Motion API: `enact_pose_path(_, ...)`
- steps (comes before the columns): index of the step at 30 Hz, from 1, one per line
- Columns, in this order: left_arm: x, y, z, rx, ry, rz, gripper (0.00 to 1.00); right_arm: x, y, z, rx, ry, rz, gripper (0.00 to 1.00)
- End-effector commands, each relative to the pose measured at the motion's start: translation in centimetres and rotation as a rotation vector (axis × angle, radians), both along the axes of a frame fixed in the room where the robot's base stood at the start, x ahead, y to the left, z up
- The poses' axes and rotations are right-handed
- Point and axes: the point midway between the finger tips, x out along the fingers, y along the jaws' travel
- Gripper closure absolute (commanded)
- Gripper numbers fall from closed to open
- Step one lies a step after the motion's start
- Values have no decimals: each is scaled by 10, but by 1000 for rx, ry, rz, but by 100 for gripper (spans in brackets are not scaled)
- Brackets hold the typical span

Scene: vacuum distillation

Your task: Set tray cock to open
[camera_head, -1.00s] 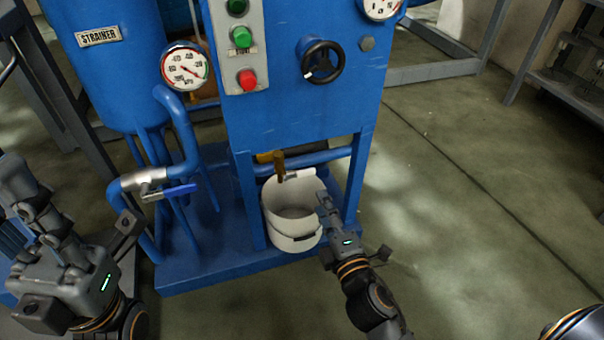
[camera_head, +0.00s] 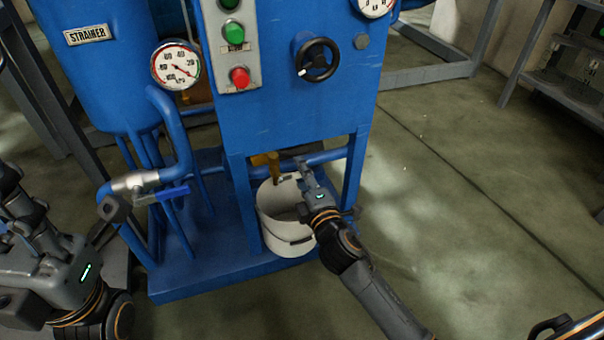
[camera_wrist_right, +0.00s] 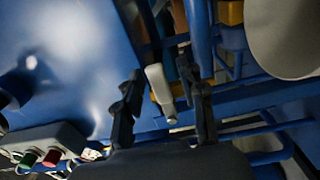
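In the head view a yellow-brown fitting (camera_head: 262,170), seemingly the tray cock, sits under the blue cabinet just above a white bucket (camera_head: 288,240). My right gripper (camera_head: 301,168) reaches over the bucket's rim, right of the fitting. In the right wrist view my right gripper's fingers (camera_wrist_right: 164,102) are spread apart, with a pale lever-like piece (camera_wrist_right: 159,86) showing in the gap. I cannot tell whether they touch it. My left gripper (camera_head: 14,195) is at the left edge, its fingers not clear.
A black handwheel (camera_head: 317,60), red button (camera_head: 240,77) and pressure gauge (camera_head: 177,66) are on the machine. A blue leg (camera_head: 353,175) stands close to my right arm. The floor at right is clear.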

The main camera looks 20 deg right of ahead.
Motion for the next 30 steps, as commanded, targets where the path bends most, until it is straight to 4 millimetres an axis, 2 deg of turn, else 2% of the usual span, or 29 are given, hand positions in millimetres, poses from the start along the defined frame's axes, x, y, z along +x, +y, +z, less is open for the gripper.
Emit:
enact_pose_path(1,0,0,0,-1,-1,0,64,0,0,0,0,0,0,60)
enact_pose_path(2,0,0,0,-1,-1,0,64,0,0,0,0,0,0,64)
enact_pose_path(7,0,0,0,-1,-1,0,64,0,0,0,1,0,0,99)
enact_pose_path(20,0,1,2,-3,4,0,64,-1,0,2,-16,0,0,100)
enact_pose_path(24,1,1,4,-6,15,0,64,-1,0,5,-64,0,0,100)
enact_pose_path(30,3,3,-9,-9,90,-3,64,-1,1,14,-194,-4,0,100)
